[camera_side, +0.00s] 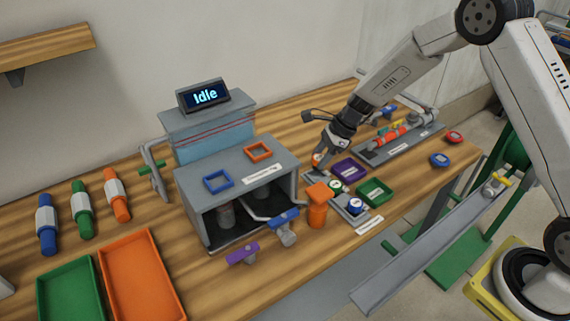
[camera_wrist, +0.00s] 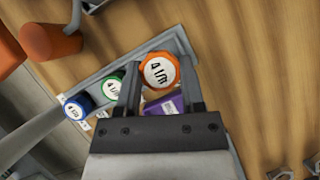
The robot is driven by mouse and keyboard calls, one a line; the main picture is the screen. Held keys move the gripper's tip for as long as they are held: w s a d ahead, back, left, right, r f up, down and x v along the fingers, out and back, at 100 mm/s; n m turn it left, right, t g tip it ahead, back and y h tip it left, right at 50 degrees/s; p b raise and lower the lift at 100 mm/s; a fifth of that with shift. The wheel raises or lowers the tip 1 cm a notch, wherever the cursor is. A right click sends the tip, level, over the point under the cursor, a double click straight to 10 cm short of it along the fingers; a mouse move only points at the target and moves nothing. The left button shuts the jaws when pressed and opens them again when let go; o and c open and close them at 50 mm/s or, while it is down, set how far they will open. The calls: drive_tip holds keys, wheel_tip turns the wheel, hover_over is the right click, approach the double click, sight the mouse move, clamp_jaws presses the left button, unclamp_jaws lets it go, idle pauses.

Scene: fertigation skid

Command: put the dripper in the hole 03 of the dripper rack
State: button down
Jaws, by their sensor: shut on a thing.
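My gripper (camera_side: 322,152) is shut on the orange dripper (camera_side: 316,159), at the far end of the dripper rack. In the wrist view, my gripper (camera_wrist: 160,75) has one finger on each side of the orange dripper (camera_wrist: 159,71), whose white top reads like "4 l/h". The grey rack (camera_wrist: 98,79) also shows in the side view (camera_side: 343,197). It holds a green dripper (camera_wrist: 112,87) and a blue dripper (camera_wrist: 75,106) in a row. The orange dripper overlaps the rack's far end; I cannot tell whether it is in a hole or above it. Its underside is hidden.
A purple tray (camera_side: 350,169) and a green tray (camera_side: 377,193) lie close beside the rack. An orange post-like part (camera_side: 317,209) stands near its front end. The grey skid with the Idle display (camera_side: 205,95) is to the left. A grey tray with fittings (camera_side: 385,146) lies behind.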

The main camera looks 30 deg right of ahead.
drive_tip(key=shift+f, duration=0.1)
drive_tip(key=shift+w+f, duration=0.25)
drive_tip(key=shift+f, duration=1.5)
drive_tip(key=shift+f, duration=0.1)
drive_tip(key=shift+c, duration=1)
unclamp_jaws()
drive_tip(key=v, duration=1.2)
drive_tip(key=shift+s+a, duration=0.1)
